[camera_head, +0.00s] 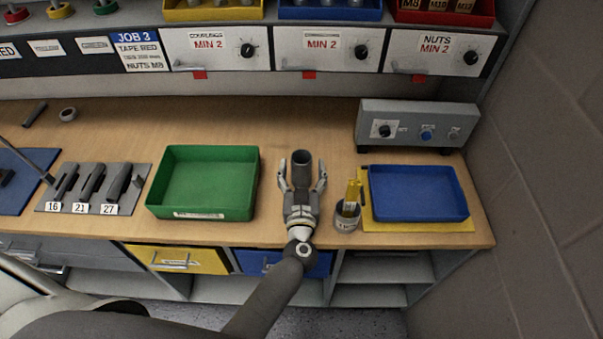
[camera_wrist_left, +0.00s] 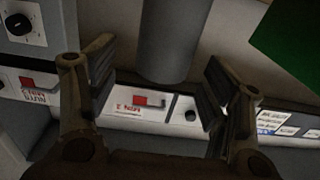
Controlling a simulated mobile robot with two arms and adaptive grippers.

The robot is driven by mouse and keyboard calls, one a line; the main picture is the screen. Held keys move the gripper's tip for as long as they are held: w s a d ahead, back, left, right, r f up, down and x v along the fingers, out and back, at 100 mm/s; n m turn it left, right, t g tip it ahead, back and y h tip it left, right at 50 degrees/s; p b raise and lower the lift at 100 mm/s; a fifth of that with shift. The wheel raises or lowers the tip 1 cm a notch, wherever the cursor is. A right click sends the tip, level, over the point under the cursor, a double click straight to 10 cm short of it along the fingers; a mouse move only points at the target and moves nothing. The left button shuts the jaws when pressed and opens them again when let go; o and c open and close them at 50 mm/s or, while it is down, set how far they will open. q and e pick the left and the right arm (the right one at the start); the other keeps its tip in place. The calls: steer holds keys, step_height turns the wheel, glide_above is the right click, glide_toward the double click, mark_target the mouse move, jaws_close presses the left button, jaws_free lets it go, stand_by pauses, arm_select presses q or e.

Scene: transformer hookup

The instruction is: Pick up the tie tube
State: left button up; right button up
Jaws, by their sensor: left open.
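The tie tube (camera_head: 301,161), a dark grey upright cylinder with an open top, stands on the wooden bench between the green tray and the blue tray. My left gripper (camera_head: 303,177) is open at the tube, with one finger on each side of it. In the left wrist view the tube (camera_wrist_left: 167,40) shows between the two spread fingers (camera_wrist_left: 160,90), with gaps visible on both sides. The tube's lower part is partly hidden by the gripper in the head view. My right gripper is not in view.
A green tray (camera_head: 153,195) stands close on the left. A grey cup (camera_head: 345,217) with yellow items and a blue tray (camera_head: 419,215) on a yellow mat stand on the right. A grey control box (camera_head: 420,115) is behind. The bench behind the tube is clear.

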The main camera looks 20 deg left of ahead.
arm_select(q)
steer(key=x, duration=0.1)
steer(key=b+x, duration=0.1)
steer(key=x, duration=0.1)
steer(key=shift+w+a+f+b, duration=0.15)
steer(key=shift+a+f+b, duration=0.1)
steer(key=shift+f+b, duration=0.1)
steer(key=shift+w, duration=0.35)
steer(key=shift+r, duration=0.1)
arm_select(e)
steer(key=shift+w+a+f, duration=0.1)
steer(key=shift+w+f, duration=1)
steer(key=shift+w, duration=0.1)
arm_select(q)
steer(key=shift+s, duration=0.1)
steer(key=shift+c, duration=0.3)
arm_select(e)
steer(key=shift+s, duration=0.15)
arm_select(q)
steer(key=c, duration=1)
steer(key=shift+c, duration=0.2)
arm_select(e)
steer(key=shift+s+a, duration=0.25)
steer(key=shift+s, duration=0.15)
